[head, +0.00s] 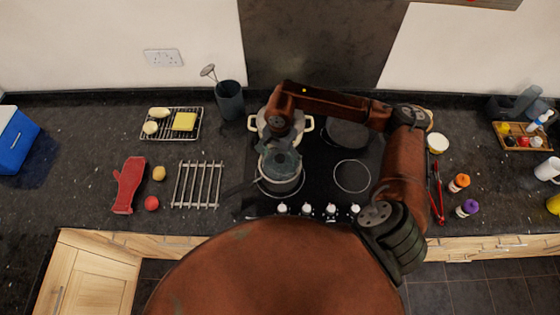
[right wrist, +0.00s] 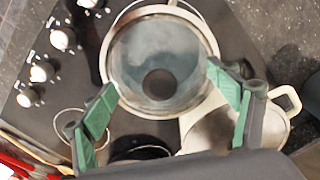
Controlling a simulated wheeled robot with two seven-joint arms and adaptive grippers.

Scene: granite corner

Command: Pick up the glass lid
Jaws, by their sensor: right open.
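The glass lid (right wrist: 140,50) is round and see-through with a pale rim and a dark knob (right wrist: 160,83). It appears to lie on a saucepan on the hob; in the head view the lid (head: 291,182) is partly hidden by my right gripper (head: 280,158). In the right wrist view my right gripper (right wrist: 162,82) is open, with its green fingers apart on either side of the knob. The fingertips look close to the lid's near edge; I cannot tell whether they touch it. My left gripper is not in view.
A cream two-handled pot (head: 307,123) stands behind the saucepan, with a dark pan (head: 347,135) to its right. Hob knobs (head: 332,209) line the front. A metal rack (head: 197,184) and a red mitt (head: 129,185) lie left; red tongs (head: 437,192) lie right.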

